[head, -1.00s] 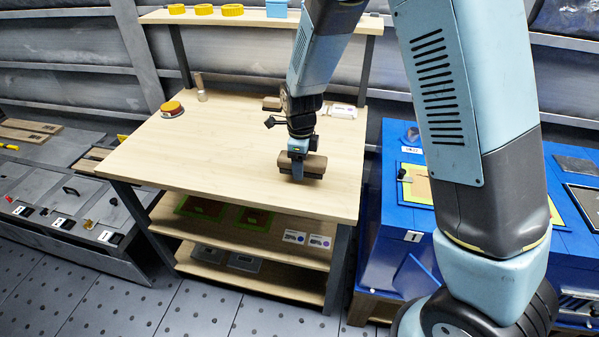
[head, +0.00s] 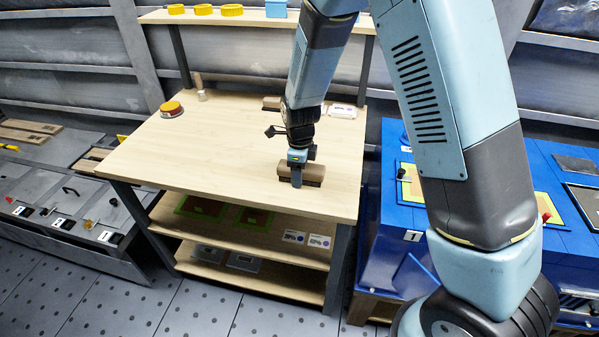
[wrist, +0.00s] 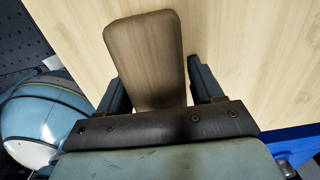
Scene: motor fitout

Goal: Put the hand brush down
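The hand brush (head: 313,172), a brown wooden block in view, is at the front right part of the wooden workbench top (head: 215,150). It is on the top or only just above it; I cannot tell which. My gripper (head: 297,178) points down over the brush, with a finger on each side. In the wrist view, the brush's brown wooden body (wrist: 150,60) lies between the two fingers of my gripper (wrist: 160,88), which appear to touch its sides. Its bristles are hidden.
A red and yellow button (head: 171,108) stands at the bench's left, near a small wooden-topped item (head: 200,90). A white box (head: 342,111) and a brown block (head: 271,103) lie at the back. The middle left is clear. A blue cabinet (head: 385,215) stands right.

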